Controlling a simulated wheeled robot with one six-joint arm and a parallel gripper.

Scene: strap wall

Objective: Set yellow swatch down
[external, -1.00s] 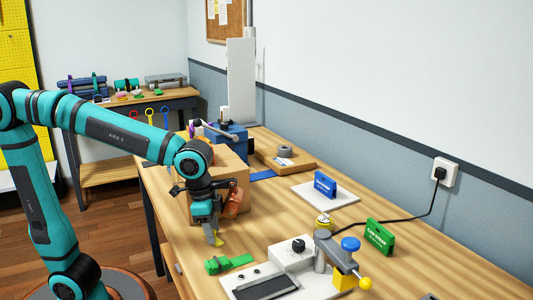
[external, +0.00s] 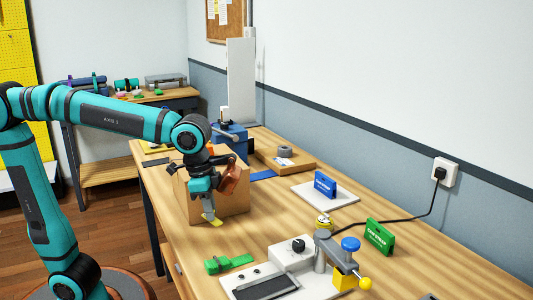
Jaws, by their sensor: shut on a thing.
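The yellow swatch (external: 215,222) is a small flat piece at the tips of my gripper (external: 208,216). My gripper points down and is shut on the swatch, low over the wooden workbench (external: 190,248), in front of a cardboard box (external: 231,204). I cannot tell whether the swatch touches the bench top. The gripper's fingers hide part of it.
A grey-white device (external: 292,252) with a clamp (external: 337,255) stands to the right. A blue block (external: 325,185) on a white plate and a green block (external: 379,236) stand farther right.

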